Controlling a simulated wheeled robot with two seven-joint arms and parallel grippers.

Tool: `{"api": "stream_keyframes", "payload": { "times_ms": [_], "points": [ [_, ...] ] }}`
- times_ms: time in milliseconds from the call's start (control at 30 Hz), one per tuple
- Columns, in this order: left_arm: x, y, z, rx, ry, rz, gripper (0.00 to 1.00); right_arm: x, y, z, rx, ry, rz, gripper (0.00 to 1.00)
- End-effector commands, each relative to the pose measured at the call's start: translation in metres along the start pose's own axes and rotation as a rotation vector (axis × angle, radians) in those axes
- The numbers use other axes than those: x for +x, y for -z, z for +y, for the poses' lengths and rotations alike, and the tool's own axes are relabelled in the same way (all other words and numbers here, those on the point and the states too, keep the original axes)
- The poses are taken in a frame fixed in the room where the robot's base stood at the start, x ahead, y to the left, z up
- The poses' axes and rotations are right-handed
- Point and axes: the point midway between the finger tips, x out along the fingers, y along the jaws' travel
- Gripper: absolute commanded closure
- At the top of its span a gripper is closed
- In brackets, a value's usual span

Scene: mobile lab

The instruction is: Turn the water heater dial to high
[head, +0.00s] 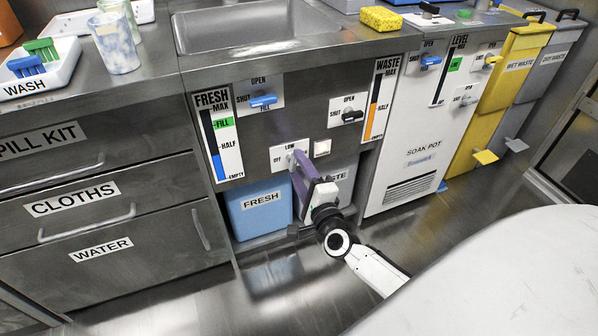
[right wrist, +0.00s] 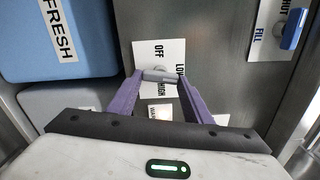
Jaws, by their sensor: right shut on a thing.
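The water heater dial is a small grey knob (right wrist: 158,75) on a white plate (head: 279,160) marked OFF, LOW and HIGH, under the sink. My right gripper (head: 297,156) reaches it from the front. In the right wrist view its purple fingers (right wrist: 160,77) are shut on the knob, one on each side. The knob's bar lies across that picture, between OFF and HIGH, with one end by LOW. No pointer mark is clear, so I cannot tell the exact setting. In the head view the fingers hide most of the dial. My left gripper is not in view.
A small white switch plate (head: 322,147) is just right of the dial. The blue FRESH bin (head: 258,210) and grey WASTE bin (head: 340,182) stand below. Blue (head: 263,101) and black (head: 352,116) valve handles are above. Drawers (head: 100,205) stand left, the SOAK POT unit (head: 420,145) right.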

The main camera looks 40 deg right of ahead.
Motion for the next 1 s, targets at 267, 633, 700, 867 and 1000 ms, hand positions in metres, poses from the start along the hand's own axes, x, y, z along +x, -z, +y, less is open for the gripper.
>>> {"api": "stream_keyframes", "payload": {
  "times_ms": [267, 633, 700, 867, 1000],
  "points": [
    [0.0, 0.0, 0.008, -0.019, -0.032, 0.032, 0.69, -0.001, 0.0, 0.005, 0.265, -0.002, 0.001, 0.77],
    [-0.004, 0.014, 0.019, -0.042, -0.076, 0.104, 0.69, -0.001, 0.0, 0.006, 0.617, -0.002, 0.001, 0.77],
    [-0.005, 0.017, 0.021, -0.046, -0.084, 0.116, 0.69, -0.001, 0.0, 0.006, 0.683, -0.001, 0.002, 0.77],
    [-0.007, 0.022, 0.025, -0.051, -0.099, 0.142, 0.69, -0.001, -0.001, 0.006, 0.836, -0.001, 0.002, 0.77],
    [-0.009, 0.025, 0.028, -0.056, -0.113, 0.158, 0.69, -0.001, -0.001, 0.006, 0.966, -0.002, 0.002, 0.77]
  ]
}}
